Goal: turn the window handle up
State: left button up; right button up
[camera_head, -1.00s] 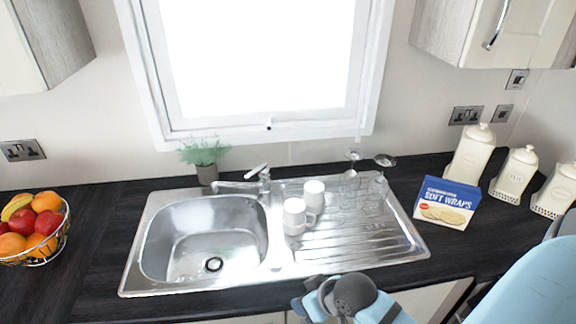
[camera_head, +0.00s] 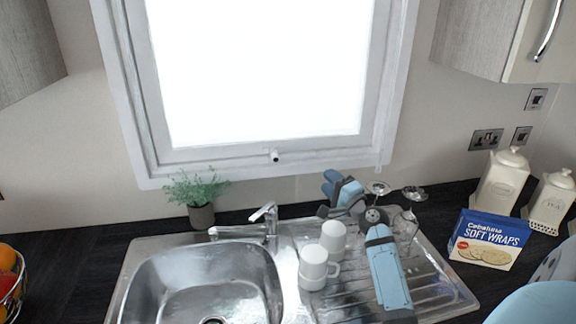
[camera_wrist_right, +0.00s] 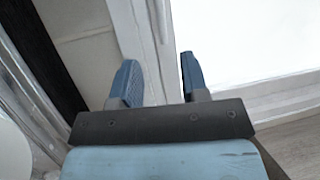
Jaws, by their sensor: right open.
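The window (camera_head: 262,75) is a bright pane in a white frame (camera_head: 225,162). Its handle (camera_head: 275,156) is a small dark-and-white piece at the middle of the lower frame, pointing down as far as I can tell. My right gripper (camera_head: 336,184) is open and empty, to the right of and below the handle, apart from it. In the right wrist view its two blue fingers (camera_wrist_right: 157,78) stand apart before the white frame (camera_wrist_right: 240,112); I cannot make out the handle there. My left gripper is not in view.
My right arm passes over the drainer of the steel sink (camera_head: 150,262). A soft wraps box (camera_head: 488,240) is at the right.

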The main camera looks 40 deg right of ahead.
aim_at(302, 156)
jog(key=shift+w+d+r+p, duration=0.1)
jog(key=shift+w+d+r, duration=0.2)
jog(key=shift+w, duration=1.95)
jog(key=shift+w+d+r+p, duration=0.15)
jog(key=shift+w+d+r, duration=0.2)
jog(key=shift+w, duration=1.85)
jog(key=shift+w+d+r+p, duration=0.15)
jog(key=shift+w+r, duration=0.25)
jog(key=shift+w, duration=1.85)
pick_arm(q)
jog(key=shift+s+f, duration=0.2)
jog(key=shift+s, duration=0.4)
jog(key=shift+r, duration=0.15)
pick_arm(e)
grip_shut()
